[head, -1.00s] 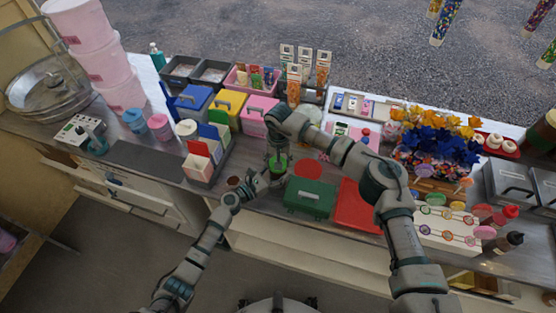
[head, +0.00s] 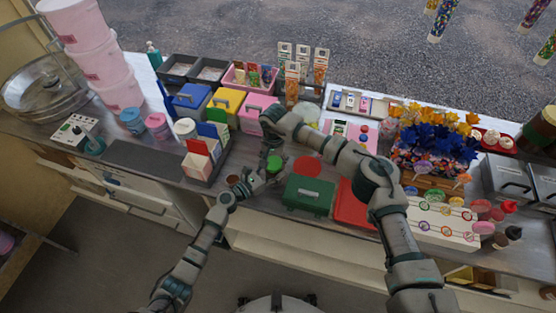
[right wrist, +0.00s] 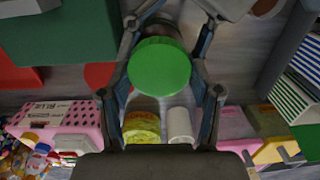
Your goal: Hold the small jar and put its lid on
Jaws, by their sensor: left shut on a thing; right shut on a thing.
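The round green lid (head: 274,163) is between the fingers of my right gripper (right wrist: 165,50), which is shut on it. It shows face-on in the right wrist view (right wrist: 159,64). The small jar (right wrist: 163,27) shows only as a brownish strip just past the lid's edge; the lid and grippers hide most of it. My left gripper (head: 268,179) is shut on the jar from the lower left in the head view. The lid is at the jar's mouth, but I cannot tell whether it is seated or slightly apart.
A green case (head: 309,195) and a red tray (head: 352,208) lie close on the right. A flat red disc (head: 307,167) is just beside the lid. A small brown pot (head: 232,180) and a card holder (head: 204,160) stand left. Pink (head: 251,112) and yellow boxes are behind.

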